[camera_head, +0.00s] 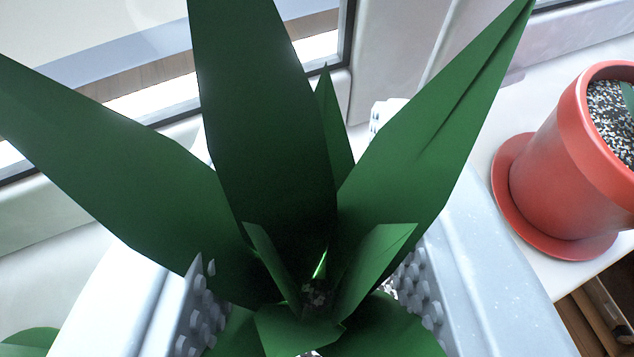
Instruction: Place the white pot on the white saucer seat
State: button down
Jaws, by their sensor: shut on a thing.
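My gripper (312,300) shows as two pale fingers with studded pads, one on each side of a large green plant (265,130). It is shut on the white pot that holds this plant. The broad, pointed leaves spread up and outward across most of the view. The pot itself is almost wholly hidden by the leaves and fingers, with only a bit of speckled soil showing at the plant's centre. I cannot make out the white saucer seat; the leaves and fingers cover much of the surface below.
A red pot (560,185) with speckled soil stands on a red saucer (511,190) on the white sill at right. A window frame (345,40) runs behind the leaves. Another green leaf (28,343) shows at bottom left. A brown wooden part lies below the sill at bottom right.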

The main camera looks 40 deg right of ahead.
jog(key=c, duration=1.1)
grip_release()
jog(key=v, duration=1.2)
jog(key=w+a+r+n+t+y, duration=0.2)
jog(key=a+r, duration=0.7)
jog(key=r, duration=0.1)
jog(key=w+a+r+n+t+y, duration=0.2)
jog(key=a+r+y, duration=0.1)
jog(key=a+r, duration=0.65)
jog(key=s+a+r+n+y, duration=0.1)
jog(key=s+a+r, duration=0.3)
jog(key=a+r, duration=0.2)
jog(key=s+a+r+n+y, duration=0.1)
jog(key=s+a+r, duration=0.4)
jog(key=r, duration=0.6)
jog(key=shift+s+a+r+n+t+y, duration=0.2)
jog(key=shift+s+a+n+t+y, duration=0.15)
jog(key=shift+a+n, duration=0.35)
jog(key=shift+a, duration=0.1)
